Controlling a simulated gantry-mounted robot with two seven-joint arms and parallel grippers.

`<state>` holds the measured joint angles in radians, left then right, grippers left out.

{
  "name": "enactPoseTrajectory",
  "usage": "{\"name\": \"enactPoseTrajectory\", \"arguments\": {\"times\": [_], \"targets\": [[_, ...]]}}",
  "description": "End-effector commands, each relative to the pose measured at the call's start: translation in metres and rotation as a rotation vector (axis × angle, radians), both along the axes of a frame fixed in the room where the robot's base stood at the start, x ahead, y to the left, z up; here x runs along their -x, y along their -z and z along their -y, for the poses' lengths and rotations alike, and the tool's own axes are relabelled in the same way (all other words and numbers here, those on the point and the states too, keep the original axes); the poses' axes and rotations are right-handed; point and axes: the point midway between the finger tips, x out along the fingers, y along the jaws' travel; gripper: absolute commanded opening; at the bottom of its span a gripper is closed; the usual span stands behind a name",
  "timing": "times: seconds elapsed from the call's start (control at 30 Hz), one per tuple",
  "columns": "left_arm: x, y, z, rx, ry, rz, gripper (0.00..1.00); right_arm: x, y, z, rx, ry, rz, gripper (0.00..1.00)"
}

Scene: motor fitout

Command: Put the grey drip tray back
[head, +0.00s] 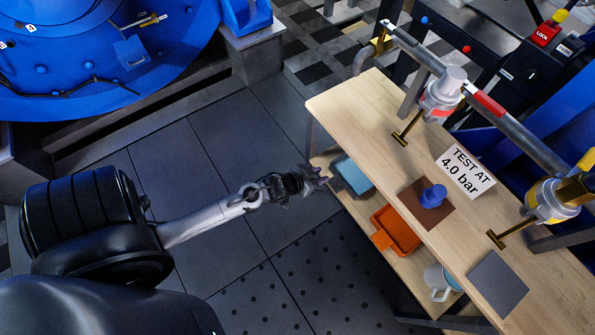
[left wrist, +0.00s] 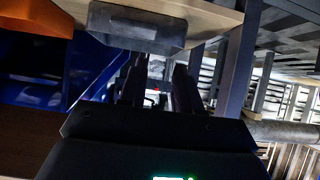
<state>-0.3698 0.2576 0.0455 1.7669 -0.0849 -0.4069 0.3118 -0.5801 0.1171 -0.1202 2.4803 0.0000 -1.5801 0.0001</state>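A tray with a grey rim and handle and a blue-teal inside (head: 354,174) sits on the lower wooden shelf at its left end; I take it as the grey drip tray. Its grey handle end sticks out over the shelf edge and shows large in the left wrist view (left wrist: 137,27). My left gripper (head: 320,178) is beside that handle, at the shelf's outer edge. In the left wrist view its two fingers (left wrist: 159,88) stand apart with nothing between them. I cannot tell if they touch the tray. My right gripper is not in view.
An orange tray (head: 399,231) and a white mug (head: 436,279) stand further along the lower shelf. The benchtop (head: 357,112) overhangs it. On top are a brown mat (head: 413,196) with a blue part (head: 433,195), a dark grey square (head: 497,283) and a sign (head: 466,172).

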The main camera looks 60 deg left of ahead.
Motion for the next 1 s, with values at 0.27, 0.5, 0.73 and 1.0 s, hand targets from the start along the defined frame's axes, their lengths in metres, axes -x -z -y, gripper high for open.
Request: {"name": "enactPoseTrajectory", "arguments": {"times": [0.27,0.5,0.73,1.0], "targets": [[0.077,-0.051,0.077,-0.076,0.077,-0.356,0.33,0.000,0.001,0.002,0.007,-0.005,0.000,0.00],[0.146,-0.098,0.110,-0.092,0.155,-0.589,0.33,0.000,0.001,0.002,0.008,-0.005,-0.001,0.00],[0.173,-0.117,0.119,-0.093,0.190,-0.672,0.33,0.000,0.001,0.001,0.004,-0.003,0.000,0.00],[0.173,-0.117,0.119,-0.094,0.191,-0.676,0.33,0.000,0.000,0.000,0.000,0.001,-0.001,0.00]]}}
